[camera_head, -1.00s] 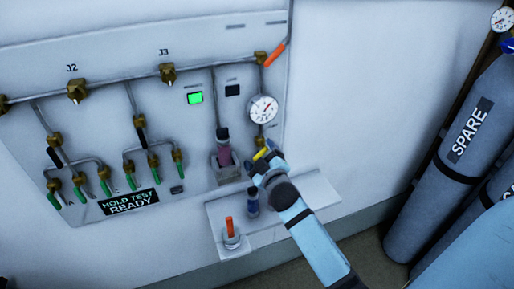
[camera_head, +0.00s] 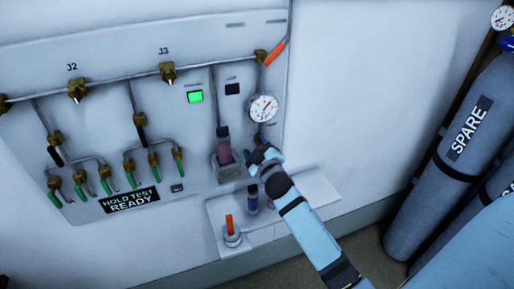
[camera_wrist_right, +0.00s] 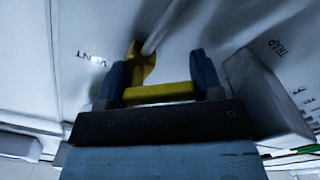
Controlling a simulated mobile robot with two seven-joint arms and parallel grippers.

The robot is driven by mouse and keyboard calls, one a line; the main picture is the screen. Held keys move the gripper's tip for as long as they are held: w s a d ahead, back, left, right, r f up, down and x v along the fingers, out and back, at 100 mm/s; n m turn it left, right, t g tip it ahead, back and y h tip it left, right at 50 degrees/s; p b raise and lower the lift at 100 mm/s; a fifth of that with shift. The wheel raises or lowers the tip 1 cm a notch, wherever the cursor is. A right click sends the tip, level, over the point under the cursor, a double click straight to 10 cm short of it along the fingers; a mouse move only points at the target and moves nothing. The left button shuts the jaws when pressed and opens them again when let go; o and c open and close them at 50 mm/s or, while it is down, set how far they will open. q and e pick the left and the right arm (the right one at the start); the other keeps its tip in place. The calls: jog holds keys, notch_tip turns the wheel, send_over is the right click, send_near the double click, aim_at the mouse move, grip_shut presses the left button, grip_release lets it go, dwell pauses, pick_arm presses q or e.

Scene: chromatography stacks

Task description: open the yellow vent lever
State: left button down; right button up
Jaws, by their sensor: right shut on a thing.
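In the right wrist view the yellow vent lever (camera_wrist_right: 160,93) lies as a bar between the two dark blue fingers of my right gripper (camera_wrist_right: 162,82), which is shut on it. A yellow part (camera_wrist_right: 140,65) rises behind the bar to a thin grey pipe. In the head view my right gripper (camera_head: 257,153) is at the panel below the round gauge (camera_head: 263,108) and hides the lever. My left gripper is not in view.
A VENT label (camera_wrist_right: 91,59) and a TRAP label (camera_wrist_right: 278,48) show on the panel. A small shelf (camera_head: 300,203) below holds a blue-dark vial (camera_head: 252,199) and an orange-topped item (camera_head: 230,228). Grey SPARE cylinder (camera_head: 445,160) stands right.

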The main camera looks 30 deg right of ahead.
jog(key=shift+n, duration=0.3)
jog(key=shift+s+d+f+n+p, duration=0.15)
jog(key=shift+n+p, duration=0.25)
jog(key=shift+n, duration=1.15)
jog(key=shift+w+d+f+n+p, duration=0.1)
jog(key=shift+d+f+n+p, duration=0.25)
jog(key=shift+n, duration=1.15)
jog(key=shift+s+d+f+n+p, duration=0.1)
jog(key=shift+n+p, duration=0.35)
jog(key=shift+n, duration=1.1)
jog(key=o, duration=0.9)
jog(key=shift+s, duration=0.1)
jog(key=b+v, duration=0.2)
jog(key=v, duration=1.1)
jog(key=shift+s, duration=0.35)
